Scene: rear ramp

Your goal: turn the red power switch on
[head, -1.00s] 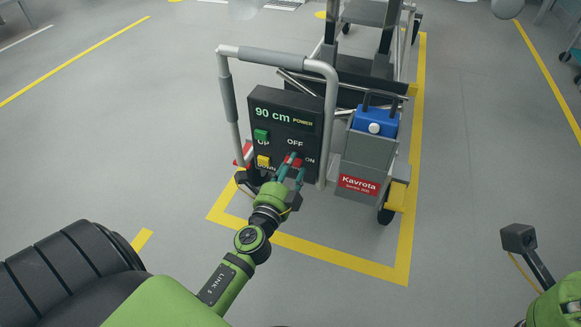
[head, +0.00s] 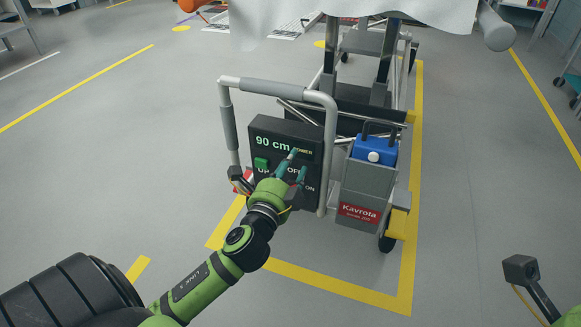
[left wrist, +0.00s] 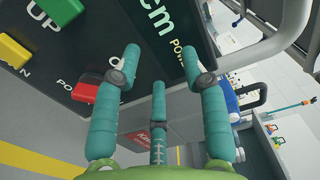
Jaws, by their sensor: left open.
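The red power switch (left wrist: 86,90) is a red block on the dark control panel (left wrist: 160,22), seen in the left wrist view beside a finger of my left gripper (left wrist: 166,62). I cannot tell if they touch, nor which way the switch is set. In the head view my left gripper (head: 297,165) is in front of the panel (head: 312,130) and hides the switch. Its teal fingers are spread and empty. The panel reads "90 cm". The green button (head: 261,163) shows left of the gripper; the yellow button (left wrist: 14,50) shows in the left wrist view. My right gripper is out of view.
A grey tubular handle (head: 228,120) frames the panel. The cart stands inside a yellow floor outline (head: 330,285). Open floor lies on both sides.

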